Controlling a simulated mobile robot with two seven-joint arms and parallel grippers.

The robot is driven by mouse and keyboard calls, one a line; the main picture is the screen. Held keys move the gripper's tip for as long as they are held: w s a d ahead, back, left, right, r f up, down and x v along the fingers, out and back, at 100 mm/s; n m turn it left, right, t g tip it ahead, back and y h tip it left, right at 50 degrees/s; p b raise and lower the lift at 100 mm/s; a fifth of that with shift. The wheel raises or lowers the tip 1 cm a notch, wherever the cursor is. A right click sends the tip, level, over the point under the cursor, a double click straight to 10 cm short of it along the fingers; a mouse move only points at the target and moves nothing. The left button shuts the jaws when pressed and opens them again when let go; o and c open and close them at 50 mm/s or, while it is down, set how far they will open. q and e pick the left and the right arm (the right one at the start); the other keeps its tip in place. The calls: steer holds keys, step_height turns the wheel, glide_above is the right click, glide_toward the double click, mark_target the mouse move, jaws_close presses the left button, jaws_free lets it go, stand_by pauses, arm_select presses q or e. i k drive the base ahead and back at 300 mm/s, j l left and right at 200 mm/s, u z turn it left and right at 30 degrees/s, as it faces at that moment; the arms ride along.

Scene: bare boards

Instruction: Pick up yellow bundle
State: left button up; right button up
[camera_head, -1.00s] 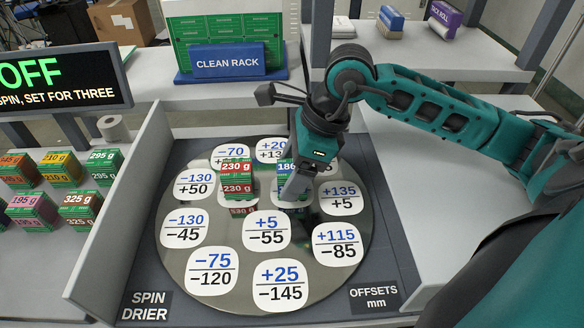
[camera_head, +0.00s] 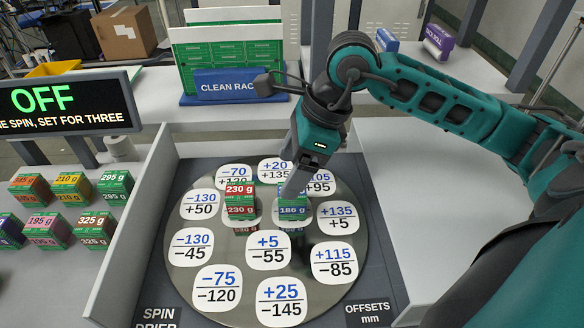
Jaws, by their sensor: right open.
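The yellow bundle (camera_head: 70,187), marked 210 g with green bands, sits on the left board in the back row, between an orange and a green bundle. My right gripper (camera_head: 292,190) is far to its right, over the round metal plate. It is open, pointing down just above a blue-topped bundle (camera_head: 292,209) marked 186 g. The fingers are partly hidden by the gripper body, and I cannot tell whether they touch that bundle. My left gripper is out of view.
A red bundle (camera_head: 240,203) stands on the plate (camera_head: 330,262) left of the gripper. A grey divider wall (camera_head: 135,240) separates the plate from the left board. An OFF display (camera_head: 70,104) stands behind the left bundles. The clean rack (camera_head: 228,60) is at the back.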

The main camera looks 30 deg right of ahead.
mark_target(73, 189)
steer(key=k+j, duration=0.8)
steer(key=k, duration=0.05)
